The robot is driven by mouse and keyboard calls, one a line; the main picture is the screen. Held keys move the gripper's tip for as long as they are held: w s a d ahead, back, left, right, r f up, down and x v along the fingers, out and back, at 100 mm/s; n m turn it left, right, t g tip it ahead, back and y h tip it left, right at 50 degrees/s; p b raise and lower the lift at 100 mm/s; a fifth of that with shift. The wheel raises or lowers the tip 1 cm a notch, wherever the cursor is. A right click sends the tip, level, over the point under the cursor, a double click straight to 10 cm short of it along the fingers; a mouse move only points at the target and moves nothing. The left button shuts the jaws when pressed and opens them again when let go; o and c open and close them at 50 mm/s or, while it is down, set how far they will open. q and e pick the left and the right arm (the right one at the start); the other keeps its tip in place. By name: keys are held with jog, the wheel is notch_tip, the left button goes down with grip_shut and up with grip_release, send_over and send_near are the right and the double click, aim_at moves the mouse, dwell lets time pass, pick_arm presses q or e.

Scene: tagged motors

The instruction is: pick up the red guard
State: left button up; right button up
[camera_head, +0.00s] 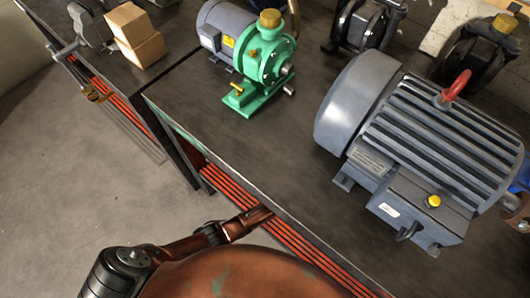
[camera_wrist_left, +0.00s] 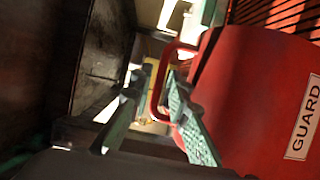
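The red guard (camera_wrist_left: 255,90), with a white label reading GUARD, fills the right side of the left wrist view. Its red loop handle (camera_wrist_left: 155,100) sticks out on its left side. My left gripper (camera_wrist_left: 153,76) is open, with its two greenish fingers apart. The handle bar shows between the fingers, and the right finger overlaps the gap between bar and guard body. I cannot tell whether either finger touches. In the head view my left arm reaches to the bench edge at the bottom; its gripper and the guard are hidden there. My right gripper is not seen.
A dark panel (camera_wrist_left: 100,45) stands close left of the left gripper. Concrete floor (camera_head: 75,190) is clear.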

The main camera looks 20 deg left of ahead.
pick_arm(q)
jog(key=shift+x, duration=0.8)
grip_shut()
jog(key=shift+f, duration=0.1)
